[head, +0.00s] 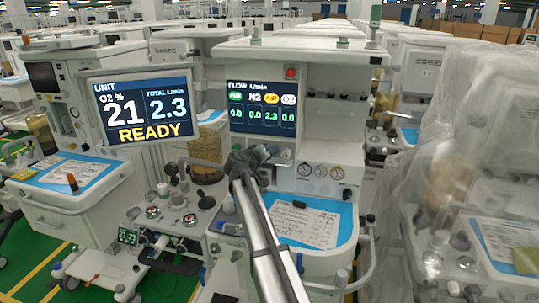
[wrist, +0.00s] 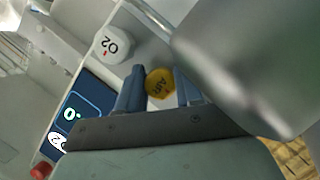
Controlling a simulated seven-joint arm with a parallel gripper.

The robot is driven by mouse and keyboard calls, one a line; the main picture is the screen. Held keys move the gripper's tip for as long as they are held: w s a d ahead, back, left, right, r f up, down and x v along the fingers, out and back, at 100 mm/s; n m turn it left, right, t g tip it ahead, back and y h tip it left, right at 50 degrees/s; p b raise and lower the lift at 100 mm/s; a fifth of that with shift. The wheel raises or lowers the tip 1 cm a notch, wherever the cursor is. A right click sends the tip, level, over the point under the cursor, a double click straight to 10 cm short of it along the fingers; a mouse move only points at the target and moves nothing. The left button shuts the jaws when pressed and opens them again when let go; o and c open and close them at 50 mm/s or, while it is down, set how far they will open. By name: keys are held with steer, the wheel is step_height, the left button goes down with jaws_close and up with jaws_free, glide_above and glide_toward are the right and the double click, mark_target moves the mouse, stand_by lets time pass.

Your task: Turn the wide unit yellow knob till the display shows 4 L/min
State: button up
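The wide unit's flow display (head: 262,108) reads 0.0, 0.0, 2.3 and 0.0 L/min, with 2.3 under the yellow AIR label. The yellow AIR knob (wrist: 160,84) shows in the wrist view between the two fingers of my gripper (wrist: 160,92). In the head view my gripper (head: 246,162) is at the unit's front below the flow display and hides the knob.
A white O2 knob (wrist: 112,43) is close beside the yellow knob. A tilted screen (head: 146,107) shows O2 21 %, total 2.3 L/min and READY. A blue-covered worktop (head: 340,212) with papers lies below. A plastic-draped cart (head: 470,130) stands at the right.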

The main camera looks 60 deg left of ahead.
steer(key=shift+o, duration=0.6)
steer(key=v, duration=1.4)
steer(key=shift+f, duration=0.15)
